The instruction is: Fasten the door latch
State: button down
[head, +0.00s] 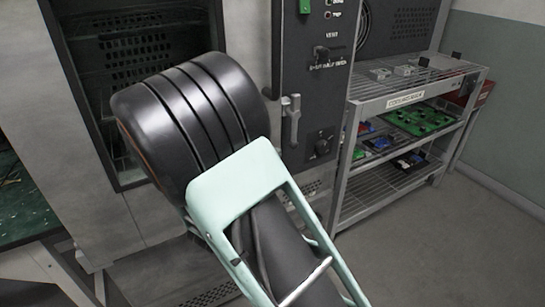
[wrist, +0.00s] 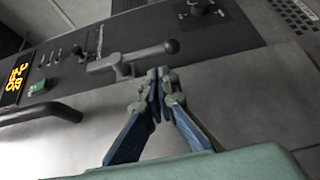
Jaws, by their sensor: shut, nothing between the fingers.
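The door latch (head: 291,120) is a grey lever on the dark control panel of a large grey oven-like cabinet, right of its front. In the wrist view the latch (wrist: 135,57) appears as a grey bar with a rounded dark knob at its right end. My gripper (wrist: 158,75) is shut and empty, its fingertips just below the latch bar in the picture; I cannot tell whether they touch it. In the head view my arm hides the gripper and part of the cabinet front. Wire racks show behind a dark-framed opening or window (head: 140,45).
The control panel (head: 305,80) carries knobs and switches; a lit orange display (wrist: 16,76) and a black bar handle (wrist: 45,113) show in the wrist view. A metal shelf rack (head: 420,80) with circuit boards stands right. A green-topped table (head: 22,205) is left. Floor at lower right is clear.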

aim_at(293, 122)
jog(key=x, duration=0.7)
jog(key=shift+f+t+b, duration=0.2)
jog(key=shift+t+b, duration=0.1)
jog(key=shift+b, duration=0.15)
jog(key=shift+w+d, duration=0.1)
jog(key=shift+d, duration=0.05)
